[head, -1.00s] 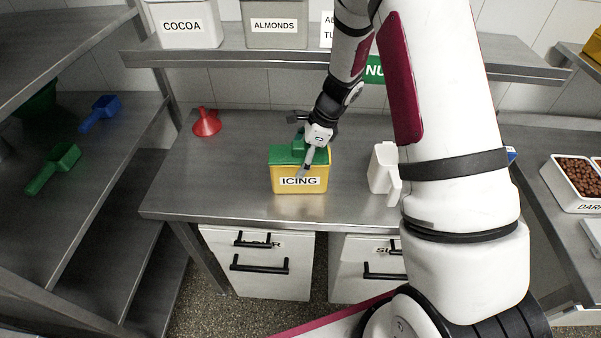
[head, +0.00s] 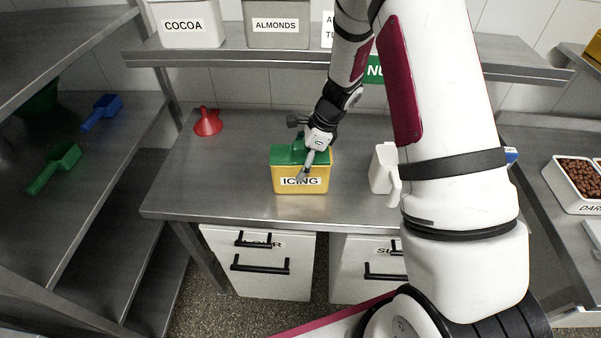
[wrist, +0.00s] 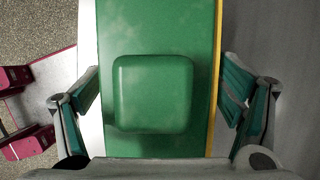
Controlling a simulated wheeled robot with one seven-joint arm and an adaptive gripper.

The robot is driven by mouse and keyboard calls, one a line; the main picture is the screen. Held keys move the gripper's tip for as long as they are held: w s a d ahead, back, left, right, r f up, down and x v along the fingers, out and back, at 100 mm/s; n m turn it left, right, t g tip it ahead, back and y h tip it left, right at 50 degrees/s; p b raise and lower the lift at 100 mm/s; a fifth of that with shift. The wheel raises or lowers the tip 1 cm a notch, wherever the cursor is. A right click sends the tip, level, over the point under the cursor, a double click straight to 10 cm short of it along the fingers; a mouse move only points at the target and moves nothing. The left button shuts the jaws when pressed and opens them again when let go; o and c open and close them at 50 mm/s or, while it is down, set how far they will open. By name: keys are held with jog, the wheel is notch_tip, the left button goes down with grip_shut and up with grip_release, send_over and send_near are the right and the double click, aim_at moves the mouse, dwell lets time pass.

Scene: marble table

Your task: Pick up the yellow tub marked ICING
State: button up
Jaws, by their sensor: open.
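The yellow tub marked ICING (head: 285,184) stands upright on the steel table, with a green lid (head: 284,155). In the wrist view the green lid (wrist: 150,30) runs down the middle, with a raised square green block (wrist: 153,93) on it. My gripper (head: 305,165) is at the tub from above. Its two fingers (wrist: 168,95) are apart, one on each side of the lid. A gap shows between each finger and the raised block. The near finger covers part of the tub's front beside the label. The far finger is mostly hidden in the head view.
A red funnel (head: 207,122) stands at the back left of the table (head: 190,175). A white scoop or jug (head: 383,168) stands right of the tub. A shelf with the COCOA (head: 187,28) and ALMONDS (head: 275,28) bins is above the back edge.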

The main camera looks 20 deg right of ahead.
jog(key=shift+c, duration=0.2)
jog(key=c, duration=2)
jog(key=shift+r, duration=0.15)
